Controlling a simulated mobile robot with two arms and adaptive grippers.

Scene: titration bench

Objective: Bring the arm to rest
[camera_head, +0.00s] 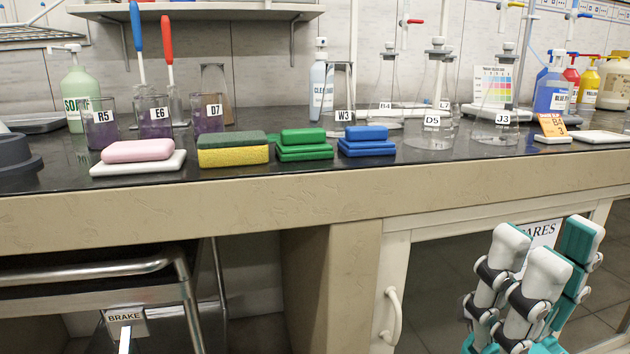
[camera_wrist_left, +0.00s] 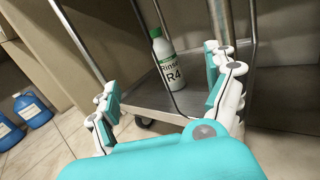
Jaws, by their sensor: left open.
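My right gripper (camera_head: 545,250) is at the lower right of the head view, in front of the bench and below its top. Its white and teal fingers point up, a teal inner pad shows, and nothing shows between them. My left gripper (camera_wrist_left: 162,78) shows in the left wrist view, its fingers spread wide apart and empty. Beyond them a white bottle with a green cap, labelled Rinse R4 (camera_wrist_left: 166,62), stands on a metal cart shelf (camera_wrist_left: 150,98). The left gripper is not in the head view.
The black bench top (camera_head: 290,170) carries labelled beakers and flasks, a pink block (camera_head: 138,151), a yellow and green sponge (camera_head: 232,155), and green and blue blocks. A cart handle (camera_head: 90,268) is below at left. Blue bottles (camera_wrist_left: 32,108) stand on the floor.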

